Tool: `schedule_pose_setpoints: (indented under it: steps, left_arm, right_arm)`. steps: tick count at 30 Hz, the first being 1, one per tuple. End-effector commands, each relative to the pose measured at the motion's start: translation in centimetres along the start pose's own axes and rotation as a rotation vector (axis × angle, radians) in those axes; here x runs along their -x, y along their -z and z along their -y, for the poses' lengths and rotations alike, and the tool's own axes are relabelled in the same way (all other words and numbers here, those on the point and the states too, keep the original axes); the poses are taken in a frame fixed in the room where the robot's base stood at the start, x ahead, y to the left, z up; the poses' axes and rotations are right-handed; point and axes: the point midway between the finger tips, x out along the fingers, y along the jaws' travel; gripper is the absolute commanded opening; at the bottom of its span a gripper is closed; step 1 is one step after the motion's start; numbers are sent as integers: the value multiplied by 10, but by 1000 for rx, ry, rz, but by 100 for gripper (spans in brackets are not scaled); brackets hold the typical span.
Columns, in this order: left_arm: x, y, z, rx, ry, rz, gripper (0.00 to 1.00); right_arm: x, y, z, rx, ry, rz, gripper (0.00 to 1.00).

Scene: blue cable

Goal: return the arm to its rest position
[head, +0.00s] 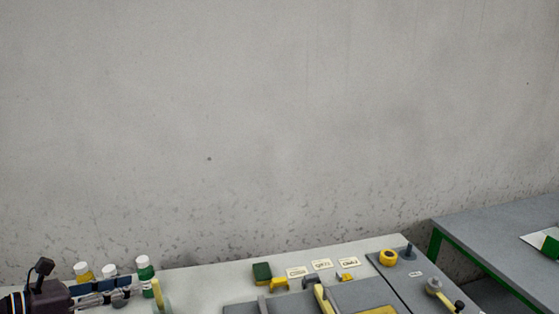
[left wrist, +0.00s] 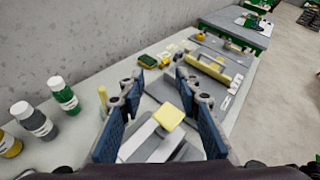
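My left gripper (head: 130,291) is at the lower left of the head view, in front of the bottles. In the left wrist view its two blue-padded fingers (left wrist: 158,88) are wide apart with nothing gripped. A grey piece with a yellow block (left wrist: 168,117) shows between and below the fingers; it appears to lie on the bench, apart from the pads. No blue cable can be made out. My right gripper is in neither view.
Several bottles, one of them green (head: 144,267), stand at the bench's left end. A green-and-yellow block (head: 262,271), small labels (head: 322,264) and a yellow ring (head: 388,257) lie farther right. A second table (head: 490,223) stands at right. The wall is behind.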

Motion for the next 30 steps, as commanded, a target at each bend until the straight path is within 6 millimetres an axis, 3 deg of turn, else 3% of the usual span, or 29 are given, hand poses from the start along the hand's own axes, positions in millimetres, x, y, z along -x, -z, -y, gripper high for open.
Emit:
schedule_pose_setpoints:
  steps: [5, 9, 13, 16, 20, 24, 27, 30]
  left_arm:
    - [-17, -26, 27, 179, 34, 212, 31]
    - [-20, -52, 42, 438, 53, 445, 31]
    - [-10, -62, 39, 751, 40, 662, 31]
    - [0, -53, 26, 1016, 5, 806, 31]
    - [12, -15, 9, 1376, -79, 955, 31]
    - [19, 53, 3, 1775, -226, 1065, 31]
    - [20, 114, 15, 2057, -371, 1103, 31]
    - [20, 177, 44, 2324, -551, 1101, 31]
  right_arm:
    - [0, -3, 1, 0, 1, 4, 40]
    - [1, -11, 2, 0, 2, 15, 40]
    - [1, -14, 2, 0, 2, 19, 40]
    - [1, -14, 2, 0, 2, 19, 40]
    - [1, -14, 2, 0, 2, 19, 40]
    - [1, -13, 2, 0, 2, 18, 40]
    - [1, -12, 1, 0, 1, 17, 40]
    - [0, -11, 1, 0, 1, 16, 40]
